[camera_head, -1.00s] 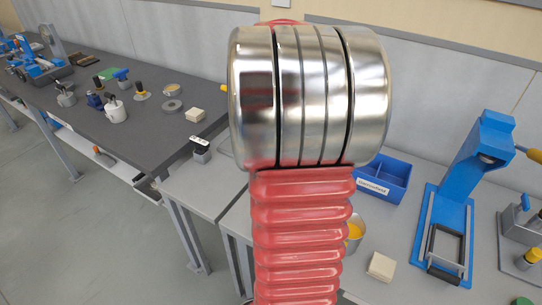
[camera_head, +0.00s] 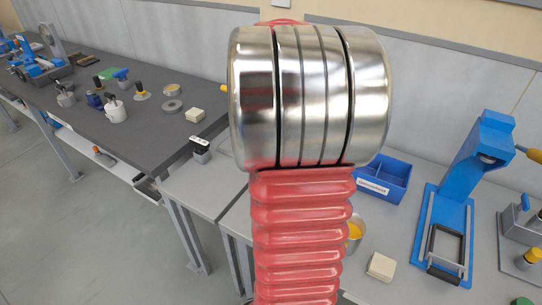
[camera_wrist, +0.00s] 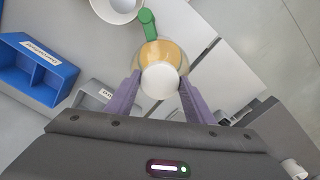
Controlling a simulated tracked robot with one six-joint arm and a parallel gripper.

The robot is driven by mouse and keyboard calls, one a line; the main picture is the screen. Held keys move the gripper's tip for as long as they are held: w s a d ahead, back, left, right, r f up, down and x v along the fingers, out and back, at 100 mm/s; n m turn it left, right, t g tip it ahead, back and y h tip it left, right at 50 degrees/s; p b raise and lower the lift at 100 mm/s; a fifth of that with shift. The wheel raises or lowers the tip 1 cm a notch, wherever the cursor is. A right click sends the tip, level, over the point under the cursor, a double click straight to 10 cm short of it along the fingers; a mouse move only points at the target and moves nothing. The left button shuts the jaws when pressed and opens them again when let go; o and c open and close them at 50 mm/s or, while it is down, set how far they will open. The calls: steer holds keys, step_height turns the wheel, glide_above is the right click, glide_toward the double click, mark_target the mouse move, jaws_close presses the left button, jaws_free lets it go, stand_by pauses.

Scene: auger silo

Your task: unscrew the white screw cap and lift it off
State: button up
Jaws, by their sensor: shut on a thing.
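The white screw cap (camera_wrist: 160,77) shows in the wrist view as a pale round top. It sits over a rounded container with yellow contents (camera_wrist: 164,50). My gripper (camera_wrist: 159,82) has one purple finger on each side of the cap and is shut on it. Whether the cap is still seated on the container cannot be told from this angle. In the head view my red and metal arm hides the gripper and the cap. A container with yellow inside (camera_head: 355,231) shows partly behind my arm there.
A green part (camera_wrist: 148,24) lies just beyond the container, near a white round dish (camera_wrist: 118,6). A blue labelled bin (camera_head: 383,180) stands on the grey bench, with a blue press (camera_head: 452,205) and a cream block (camera_head: 381,266) nearby. A dark bench is at left.

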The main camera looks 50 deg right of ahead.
steer(key=n, duration=0.7)
steer(key=shift+n, duration=0.3)
steer(key=shift+r, duration=0.7)
steer(key=shift+r, duration=2.15)
